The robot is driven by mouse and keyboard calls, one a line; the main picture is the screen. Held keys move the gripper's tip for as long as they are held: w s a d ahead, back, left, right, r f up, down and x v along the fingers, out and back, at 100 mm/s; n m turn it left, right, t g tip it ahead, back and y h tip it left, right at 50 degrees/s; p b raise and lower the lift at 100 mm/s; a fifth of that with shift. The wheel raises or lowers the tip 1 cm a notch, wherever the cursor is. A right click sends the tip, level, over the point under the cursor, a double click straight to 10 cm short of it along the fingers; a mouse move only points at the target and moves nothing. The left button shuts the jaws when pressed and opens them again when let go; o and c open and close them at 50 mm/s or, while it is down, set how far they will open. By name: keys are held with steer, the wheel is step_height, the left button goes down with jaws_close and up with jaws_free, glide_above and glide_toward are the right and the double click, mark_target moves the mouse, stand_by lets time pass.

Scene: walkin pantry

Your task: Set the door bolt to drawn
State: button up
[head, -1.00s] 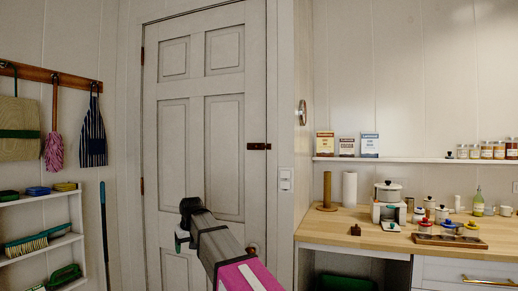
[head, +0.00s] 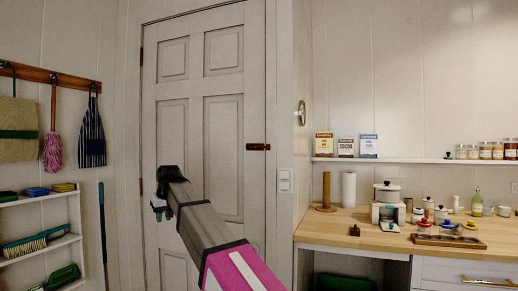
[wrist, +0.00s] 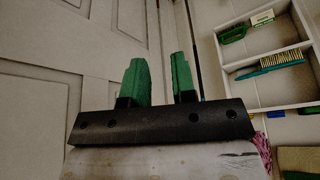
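The door bolt (head: 258,147) is a small dark brown piece on the right edge of the white panelled door (head: 223,150), at the frame. It is too small to tell its exact setting. The door is closed. My gripper (head: 160,207) is in front of the door's lower left part, left of and below the bolt, well apart from it. In the wrist view the green fingers of my gripper (wrist: 160,75) stand apart with nothing between them. The bolt is not in the wrist view.
A wooden counter (head: 340,226) with a pot and jars stands at the right. A light switch (head: 285,180) is right of the door. At the left are a white shelf (head: 40,200) with brushes and a hook rail (head: 30,72) with hanging items. The door front is otherwise clear.

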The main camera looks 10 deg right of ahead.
steer(key=w+d+r+m, duration=0.1)
steer(key=d+r, duration=0.1)
steer(key=d, duration=0.1)
steer(key=w+d+r+m, duration=0.1)
steer(key=w+d+r, duration=0.1)
steer(key=d, duration=0.1)
steer(key=w+d+r, duration=0.1)
steer(key=d+r, duration=0.2)
steer(key=shift+w+m+t, duration=0.15)
steer(key=shift+m+t, duration=0.15)
steer(key=shift+m, duration=0.1)
jaws_close()
steer(key=d+r+m+t, duration=0.1)
steer(key=d+r+m, duration=0.4)
steer(key=d+r, duration=0.8)
steer(key=d+r+m+t, duration=0.2)
steer(key=d+r+m, duration=0.3)
steer(key=d+r, duration=0.8)
steer(key=d, duration=0.8)
steer(key=shift+w+d+h, duration=0.15)
steer(key=shift+h, duration=0.25)
